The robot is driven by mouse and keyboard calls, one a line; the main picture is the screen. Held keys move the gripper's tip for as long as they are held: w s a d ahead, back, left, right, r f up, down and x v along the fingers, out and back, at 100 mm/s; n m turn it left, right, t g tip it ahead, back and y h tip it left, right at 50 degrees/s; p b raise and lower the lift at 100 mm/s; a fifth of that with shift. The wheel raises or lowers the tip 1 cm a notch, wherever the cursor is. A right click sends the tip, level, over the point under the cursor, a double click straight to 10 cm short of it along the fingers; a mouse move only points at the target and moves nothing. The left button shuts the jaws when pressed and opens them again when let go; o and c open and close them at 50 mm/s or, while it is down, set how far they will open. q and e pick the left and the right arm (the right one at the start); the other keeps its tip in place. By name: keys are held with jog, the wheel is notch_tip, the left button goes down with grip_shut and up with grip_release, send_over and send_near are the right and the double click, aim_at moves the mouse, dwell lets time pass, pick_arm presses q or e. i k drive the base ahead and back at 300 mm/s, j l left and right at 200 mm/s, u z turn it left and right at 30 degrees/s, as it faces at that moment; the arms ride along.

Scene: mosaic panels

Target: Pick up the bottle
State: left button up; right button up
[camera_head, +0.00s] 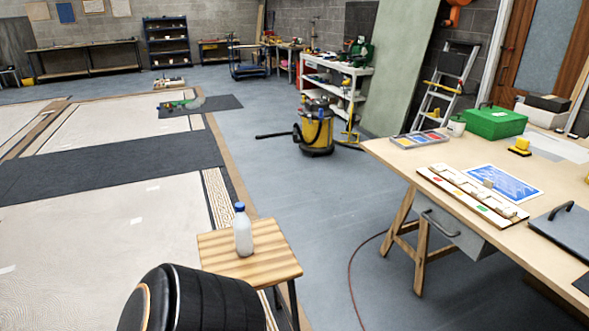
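A bottle (242,232) with a blue cap and a whitish, translucent body stands upright on a small wooden stool (215,257), near the middle of its top. Nothing touches the bottle. A dark rounded part with a tan disc at the bottom of the view seems to be part of my own arm, in front of the stool's near left corner. Neither of my grippers shows in this view.
A long wooden workbench (400,160) on trestles stands at the right, with a green case (495,123) and panels on it. A yellow and black vacuum (316,130) stands on the floor behind. Grey floor between stool and bench is clear except for a thin hose (350,275).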

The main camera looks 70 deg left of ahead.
aim_at(242, 223)
jog(key=u, duration=2.5)
